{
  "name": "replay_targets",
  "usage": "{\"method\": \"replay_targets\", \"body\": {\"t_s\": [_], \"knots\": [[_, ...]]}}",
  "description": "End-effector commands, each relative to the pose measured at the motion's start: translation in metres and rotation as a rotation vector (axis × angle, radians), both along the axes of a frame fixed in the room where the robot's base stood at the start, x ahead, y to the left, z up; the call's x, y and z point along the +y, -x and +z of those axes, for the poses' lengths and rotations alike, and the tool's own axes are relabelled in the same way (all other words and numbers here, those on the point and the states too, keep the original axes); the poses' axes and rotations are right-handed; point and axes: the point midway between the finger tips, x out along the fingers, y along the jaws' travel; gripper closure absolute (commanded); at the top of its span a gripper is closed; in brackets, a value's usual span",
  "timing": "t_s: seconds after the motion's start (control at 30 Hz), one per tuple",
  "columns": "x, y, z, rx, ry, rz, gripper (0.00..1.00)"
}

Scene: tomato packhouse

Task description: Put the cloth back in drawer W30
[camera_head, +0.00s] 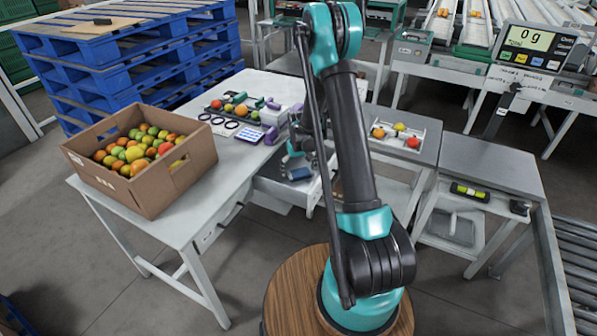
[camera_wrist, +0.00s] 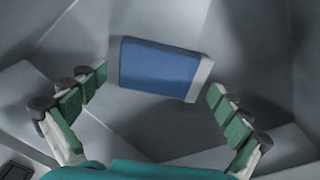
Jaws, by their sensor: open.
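A blue folded cloth (camera_wrist: 160,70) with a pale edge shows in the wrist view, between and just beyond the fingertips of my gripper (camera_wrist: 158,84). The fingers are spread open, one on each side of the cloth, with no clear contact. In the head view the small blue cloth (camera_head: 299,174) shows over a pulled-out pale drawer (camera_head: 284,190) under the white table. I cannot tell whether it rests on the drawer floor. My gripper is mostly hidden behind my arm there. No W30 label is readable.
A carton (camera_head: 178,190) of tomatoes stands on the white table (camera_head: 225,185) at left. Behind it are a tomato tray, dark rings and purple-handled items. A grey side table (camera_head: 490,165) with an open lower drawer (camera_head: 448,228) stands at right. Blue pallets (camera_head: 120,60) are stacked behind.

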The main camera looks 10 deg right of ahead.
Motion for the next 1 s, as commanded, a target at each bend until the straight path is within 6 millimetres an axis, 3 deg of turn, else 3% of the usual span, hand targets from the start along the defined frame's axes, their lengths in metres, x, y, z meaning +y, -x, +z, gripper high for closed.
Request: {"method": "replay_targets", "body": {"t_s": [0.17,0.7,1.0], "knots": [[0.000,0.001,0.016,0.000,0.000,0.000,0.00],[0.000,0.008,0.110,0.001,-0.001,0.000,0.00],[-0.001,0.013,0.134,-0.004,-0.001,-0.002,0.00]]}}
